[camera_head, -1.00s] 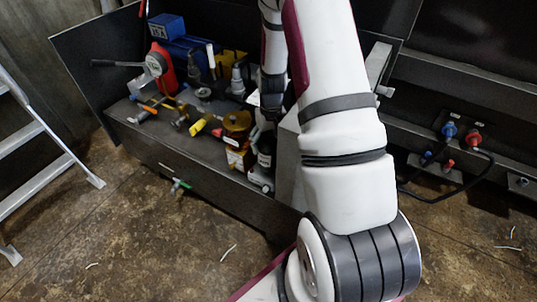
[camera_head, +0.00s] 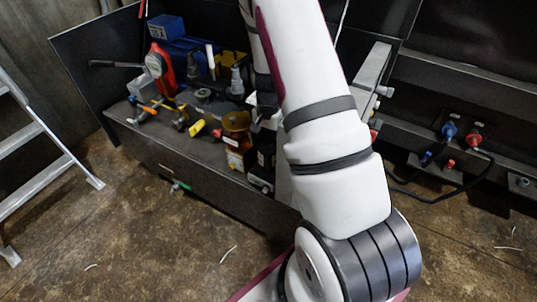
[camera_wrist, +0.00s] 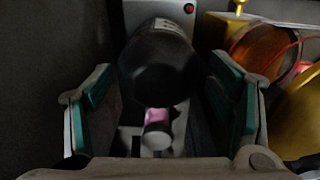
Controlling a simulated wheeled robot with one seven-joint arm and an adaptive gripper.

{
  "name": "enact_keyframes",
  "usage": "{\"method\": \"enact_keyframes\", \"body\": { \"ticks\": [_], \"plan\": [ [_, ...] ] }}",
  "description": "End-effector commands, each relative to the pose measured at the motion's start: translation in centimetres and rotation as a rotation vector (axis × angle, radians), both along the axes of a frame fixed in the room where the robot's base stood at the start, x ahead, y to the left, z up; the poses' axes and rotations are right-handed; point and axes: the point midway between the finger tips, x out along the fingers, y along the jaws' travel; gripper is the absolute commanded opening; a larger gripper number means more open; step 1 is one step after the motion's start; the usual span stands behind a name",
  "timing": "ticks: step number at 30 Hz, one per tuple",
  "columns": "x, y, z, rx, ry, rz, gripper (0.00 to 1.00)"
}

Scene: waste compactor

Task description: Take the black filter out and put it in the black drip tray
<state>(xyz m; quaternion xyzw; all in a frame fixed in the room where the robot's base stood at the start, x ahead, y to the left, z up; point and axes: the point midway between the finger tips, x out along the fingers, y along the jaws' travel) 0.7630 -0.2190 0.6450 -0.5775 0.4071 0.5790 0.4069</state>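In the wrist view, a black cylinder, which looks like the black filter (camera_wrist: 158,66), lies between the two fingers of my gripper (camera_wrist: 162,85). The fingers have teal pads and stand apart, with a gap on each side of the cylinder, so my gripper is open. In the head view my arm covers much of the work area, and I cannot make out the filter clearly there. I cannot pick out the black drip tray in either view.
An amber bowl-like part (camera_wrist: 262,50) and a yellow part (camera_wrist: 300,115) are close to the right finger. The head view shows a cluttered bench with a red tool (camera_head: 160,68), a blue box (camera_head: 165,27) and an amber-topped part (camera_head: 236,122). A ladder (camera_head: 45,130) stands left.

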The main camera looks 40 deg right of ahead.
Motion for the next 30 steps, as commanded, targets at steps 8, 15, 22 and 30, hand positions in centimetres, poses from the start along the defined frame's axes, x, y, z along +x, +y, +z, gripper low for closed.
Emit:
{"method": "enact_keyframes", "body": {
  "ticks": [8, 15, 22, 30],
  "plan": [
    [0.18, 0.01, 0.07, -0.002, -0.004, 0.003, 0.50],
    [0.30, 0.02, 0.07, -0.002, -0.007, 0.040, 0.28],
    [0.44, 0.06, 0.10, -0.003, -0.009, 0.364, 0.28],
    [0.54, 0.16, 0.16, -0.004, -0.011, 0.461, 0.28]
  ]
}}
